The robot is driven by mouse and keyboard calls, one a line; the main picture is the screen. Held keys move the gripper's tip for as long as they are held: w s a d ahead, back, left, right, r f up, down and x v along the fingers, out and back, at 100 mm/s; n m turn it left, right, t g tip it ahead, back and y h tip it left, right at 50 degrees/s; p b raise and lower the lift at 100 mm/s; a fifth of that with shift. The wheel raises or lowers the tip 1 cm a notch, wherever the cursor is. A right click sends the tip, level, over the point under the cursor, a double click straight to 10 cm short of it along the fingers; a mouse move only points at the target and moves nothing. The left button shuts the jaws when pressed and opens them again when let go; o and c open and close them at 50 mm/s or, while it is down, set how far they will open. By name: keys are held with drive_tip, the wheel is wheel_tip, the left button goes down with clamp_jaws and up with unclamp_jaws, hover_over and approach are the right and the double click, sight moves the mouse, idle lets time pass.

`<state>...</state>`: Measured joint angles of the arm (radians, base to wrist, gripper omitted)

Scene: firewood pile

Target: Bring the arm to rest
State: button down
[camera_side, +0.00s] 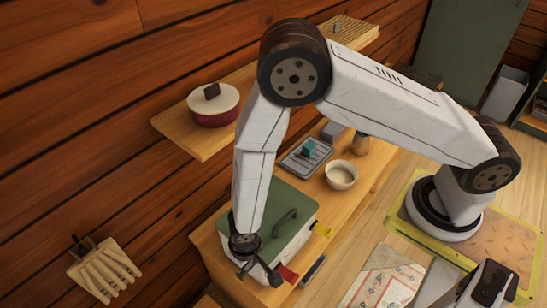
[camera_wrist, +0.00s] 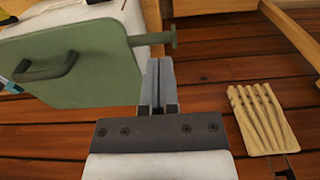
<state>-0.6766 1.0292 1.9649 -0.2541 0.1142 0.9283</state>
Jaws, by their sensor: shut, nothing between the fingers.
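My arm reaches across the bench and bends down at the left. My gripper (camera_side: 262,268) is by the front left corner of a white box with a green lid (camera_side: 277,205). In the wrist view my gripper (camera_wrist: 160,72) has its two grey fingers together, with nothing between them. The green lid (camera_wrist: 105,75) with its dark handle lies just left of the fingers there. I cannot tell whether the gripper touches the box.
A wooden shelf (camera_side: 205,142) on the wall holds a red pot with a white lid (camera_side: 213,106). A white bowl (camera_side: 341,175) and a grey tray (camera_side: 306,158) stand on the bench. A slatted wooden piece (camera_side: 104,270) is at lower left, also in the wrist view (camera_wrist: 262,120).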

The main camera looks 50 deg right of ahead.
drive_tip(key=shift+r, duration=1.05)
drive_tip(key=shift+r, duration=0.1)
drive_tip(key=w+d+r+t, duration=0.1)
drive_tip(key=w+d+r, duration=0.3)
drive_tip(key=d+r, duration=0.9)
drive_tip(key=s+d+r+t, duration=0.1)
drive_tip(key=s+d+r, duration=0.4)
drive_tip(key=d+r, duration=0.4)
drive_tip(key=shift+d+r, duration=0.2)
drive_tip(key=shift+d, duration=0.25)
idle(0.9)
